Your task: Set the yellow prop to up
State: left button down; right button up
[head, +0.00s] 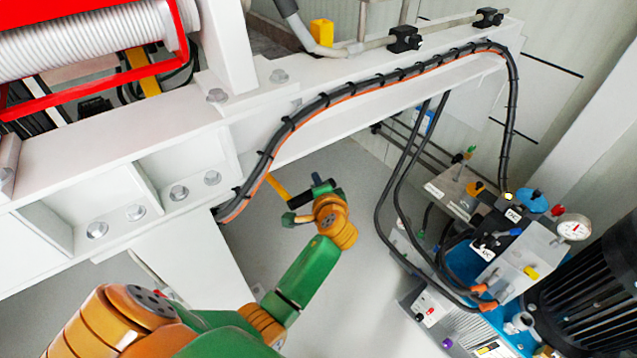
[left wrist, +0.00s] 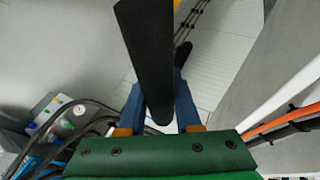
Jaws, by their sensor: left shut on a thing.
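The yellow prop (head: 277,187) shows as a short slanted yellow bar below the white beam, in the middle of the head view. A black cylindrical grip (head: 322,187) is at its lower end, though the joint between them is partly hidden. My left gripper (head: 306,203) is at this lower end, with its fingers partly hidden by the wrist. In the left wrist view the black grip (left wrist: 150,60) runs between the blue fingers of my left gripper (left wrist: 162,110), which is shut on it. My right gripper is in neither view.
The large white beam (head: 95,185) lies just above and left of my left arm. Black hoses (head: 400,170) hang to the right. A pump unit with a gauge (head: 573,228) and a black motor (head: 590,295) stands at the right. Grey floor shows between.

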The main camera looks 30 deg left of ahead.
pick_arm(q)
jog(key=shift+w+r, duration=0.15)
jog(key=shift+r, duration=0.25)
jog(key=c, duration=0.6)
grip_release()
jog(key=p+v, duration=0.1)
jog(key=v, duration=0.6)
